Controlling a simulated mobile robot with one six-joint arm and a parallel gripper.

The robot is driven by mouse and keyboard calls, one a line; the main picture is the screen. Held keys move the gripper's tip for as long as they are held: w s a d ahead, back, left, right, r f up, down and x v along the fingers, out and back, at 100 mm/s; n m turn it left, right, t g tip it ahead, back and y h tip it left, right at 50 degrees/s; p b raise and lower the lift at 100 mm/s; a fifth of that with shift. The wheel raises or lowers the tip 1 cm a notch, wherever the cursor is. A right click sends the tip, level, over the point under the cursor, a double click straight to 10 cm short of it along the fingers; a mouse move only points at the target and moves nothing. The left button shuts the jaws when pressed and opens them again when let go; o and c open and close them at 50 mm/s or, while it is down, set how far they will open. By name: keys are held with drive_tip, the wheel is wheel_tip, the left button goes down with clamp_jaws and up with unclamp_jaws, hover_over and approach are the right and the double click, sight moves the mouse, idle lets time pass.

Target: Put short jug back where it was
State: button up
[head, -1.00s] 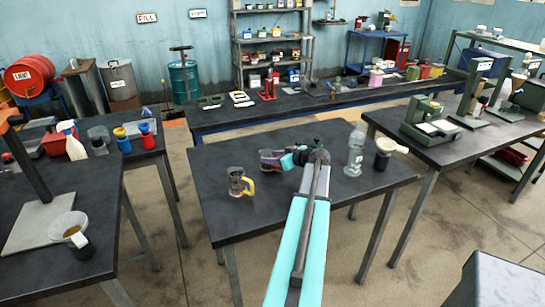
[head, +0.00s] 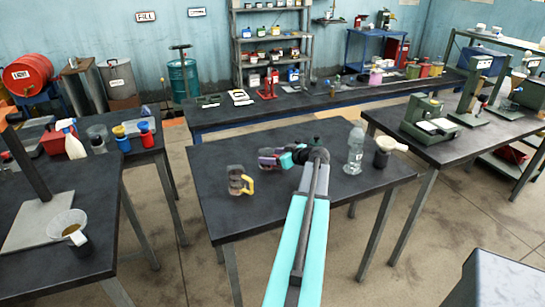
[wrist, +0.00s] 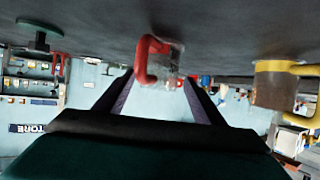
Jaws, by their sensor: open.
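My gripper (head: 268,159) is open, low over the middle table (head: 300,205). In the wrist view, which looks upside down, its two dark fingers (wrist: 158,82) stand apart. A clear jug with a red handle (wrist: 150,62) shows in the gap between the fingertips, standing on the table; I cannot tell whether they touch it. In the head view this jug is largely hidden by the gripper. A second jug with a yellow handle (head: 240,182) stands on the table left of my gripper; it also shows at the right in the wrist view (wrist: 275,88). Which jug is the short one is unclear.
A clear bottle (head: 355,150) and a dark jug with a pale funnel-like top (head: 385,150) stand at the table's right end. The table's front left is clear.

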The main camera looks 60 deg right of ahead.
drive_tip(key=shift+r, duration=0.15)
drive_tip(key=b+v, duration=0.3)
drive_tip(key=v, duration=0.9)
idle(0.6)
